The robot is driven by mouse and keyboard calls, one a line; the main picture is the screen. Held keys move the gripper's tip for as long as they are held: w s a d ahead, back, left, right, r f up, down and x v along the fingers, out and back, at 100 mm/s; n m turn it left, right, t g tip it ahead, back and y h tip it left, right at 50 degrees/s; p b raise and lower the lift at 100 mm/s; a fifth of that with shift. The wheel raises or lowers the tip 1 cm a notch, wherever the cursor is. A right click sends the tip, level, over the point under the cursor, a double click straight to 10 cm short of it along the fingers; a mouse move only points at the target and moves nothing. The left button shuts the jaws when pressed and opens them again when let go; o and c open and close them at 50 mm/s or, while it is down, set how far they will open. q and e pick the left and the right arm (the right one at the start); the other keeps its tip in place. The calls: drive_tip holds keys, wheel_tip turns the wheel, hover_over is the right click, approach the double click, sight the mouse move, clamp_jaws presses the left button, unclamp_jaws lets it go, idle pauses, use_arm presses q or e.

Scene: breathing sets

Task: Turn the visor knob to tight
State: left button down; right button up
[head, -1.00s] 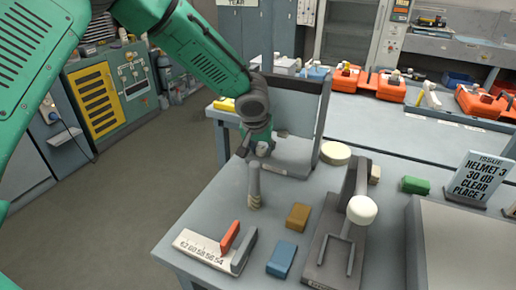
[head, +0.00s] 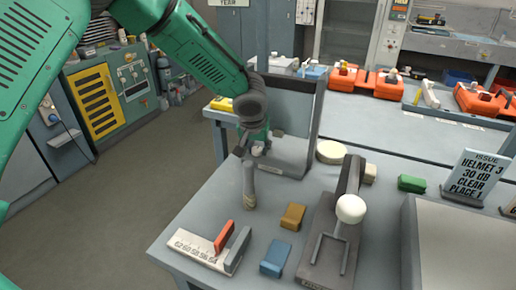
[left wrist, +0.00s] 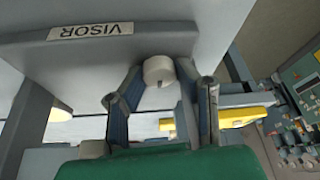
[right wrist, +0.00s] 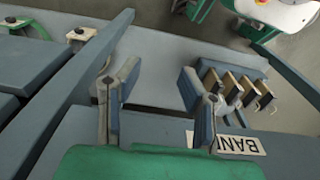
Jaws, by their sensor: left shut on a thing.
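The white visor knob (left wrist: 158,71) sits on a grey frame with a VISOR label (left wrist: 91,31) in the left wrist view. My left gripper (left wrist: 160,82) has its two fingers around the knob, shut on it. In the head view the same gripper (head: 254,146) is at the lower left edge of the upright grey visor frame (head: 289,163), and the knob is small and partly hidden there. The knob's tight mark cannot be made out. My right gripper (right wrist: 150,85) is open with nothing between its fingers; it is outside the head view.
A grey post (head: 249,187) stands just in front of the left gripper.

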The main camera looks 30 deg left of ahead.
use_arm(q)
drive_tip(key=shift+s+f, duration=0.1)
idle(0.7)
drive_tip(key=c, duration=1.2)
unclamp_jaws()
drive_tip(key=shift+r, duration=0.4)
drive_tip(key=v, duration=1.1)
drive_tip(key=shift+s+r, duration=0.1)
